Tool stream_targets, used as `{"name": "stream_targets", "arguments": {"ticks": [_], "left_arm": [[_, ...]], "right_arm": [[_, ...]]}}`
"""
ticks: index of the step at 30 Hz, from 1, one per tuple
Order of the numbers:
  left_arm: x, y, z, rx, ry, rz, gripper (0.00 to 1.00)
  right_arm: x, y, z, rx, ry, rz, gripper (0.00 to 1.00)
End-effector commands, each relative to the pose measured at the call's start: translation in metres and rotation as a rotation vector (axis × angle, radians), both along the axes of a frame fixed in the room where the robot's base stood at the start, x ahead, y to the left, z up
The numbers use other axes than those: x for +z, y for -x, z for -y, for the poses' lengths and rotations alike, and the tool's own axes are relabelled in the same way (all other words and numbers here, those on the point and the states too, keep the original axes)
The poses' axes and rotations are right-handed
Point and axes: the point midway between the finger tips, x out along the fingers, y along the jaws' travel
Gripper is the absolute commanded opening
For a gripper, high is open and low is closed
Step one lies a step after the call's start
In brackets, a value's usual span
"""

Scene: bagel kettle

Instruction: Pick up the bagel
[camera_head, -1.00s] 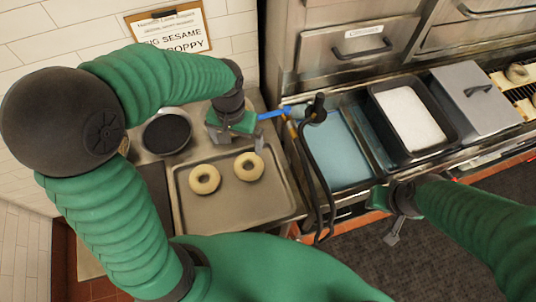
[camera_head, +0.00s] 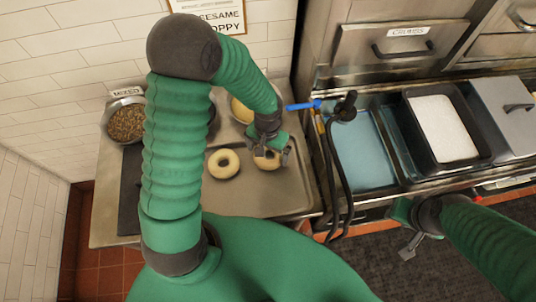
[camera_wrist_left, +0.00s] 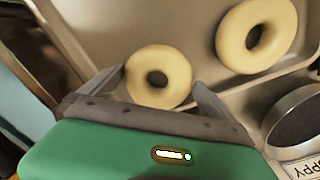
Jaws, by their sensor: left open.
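Two pale ring-shaped bagels lie on a metal tray (camera_head: 262,205). The left bagel (camera_head: 223,164) is fully in view in the head view and shows at the upper right of the left wrist view (camera_wrist_left: 257,36). The right bagel (camera_head: 266,161) is partly hidden by my left gripper (camera_head: 272,152). In the left wrist view this bagel (camera_wrist_left: 158,62) sits between the two open fingers of my left gripper (camera_wrist_left: 160,88), apart from the other bagel. My right gripper (camera_head: 408,238) hangs over the dark floor mat at the right, away from the bagels; its jaw state is unclear.
A bowl of seeds (camera_head: 126,123) stands at the back left, and another bowl (camera_head: 242,110) behind the tray. A blue-watered basin (camera_head: 362,150) with black hoses (camera_head: 335,165) borders the tray on the right. A white-filled pan (camera_head: 440,127) is farther right.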

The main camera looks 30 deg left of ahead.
Motion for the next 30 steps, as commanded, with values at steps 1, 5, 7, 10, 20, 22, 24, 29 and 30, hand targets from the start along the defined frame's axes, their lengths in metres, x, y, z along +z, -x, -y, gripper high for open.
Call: {"name": "stream_targets", "arguments": {"ticks": [1, 5, 7, 10, 20, 22, 24, 29, 30], "left_arm": [[-0.0076, -0.0001, 0.0013, -0.002, 0.0, -0.001, 1.0], [-0.0122, -0.001, 0.0021, -0.002, -0.001, 0.001, 1.0], [-0.0119, -0.0011, 0.0018, -0.001, -0.001, 0.002, 1.0], [-0.0118, -0.0008, 0.0007, -0.001, 0.0, 0.002, 0.95], [-0.0115, -0.0008, 0.0004, -0.001, 0.0, 0.002, 0.52], [-0.0114, -0.001, 0.0005, -0.001, 0.0, 0.002, 0.5], [-0.0115, -0.001, 0.0005, -0.001, 0.0, 0.002, 0.5], [-0.0097, -0.0012, 0.0004, -0.001, 0.0, 0.002, 0.5], [-0.0077, -0.0014, 0.0002, -0.001, 0.0, 0.003, 0.5]], "right_arm": [[-0.0014, 0.0001, 0.0001, 0.0, 0.0, 0.0, 0.32], [-0.0014, 0.0001, 0.0002, -0.001, 0.0, -0.001, 0.32], [-0.0014, 0.0001, 0.0003, -0.001, 0.0, -0.001, 0.32], [-0.0014, 0.0002, 0.0003, -0.001, 0.0, -0.001, 0.32], [-0.0013, 0.0001, 0.0002, -0.001, 0.0, -0.001, 0.32], [-0.0013, 0.0001, 0.0002, -0.001, 0.0, -0.001, 0.32], [-0.0013, 0.0001, 0.0002, -0.001, 0.0, -0.001, 0.32], [-0.0014, 0.0001, 0.0002, -0.001, 0.0, -0.001, 0.32], [-0.0013, 0.0001, 0.0002, -0.001, 0.0, -0.001, 0.32]]}}
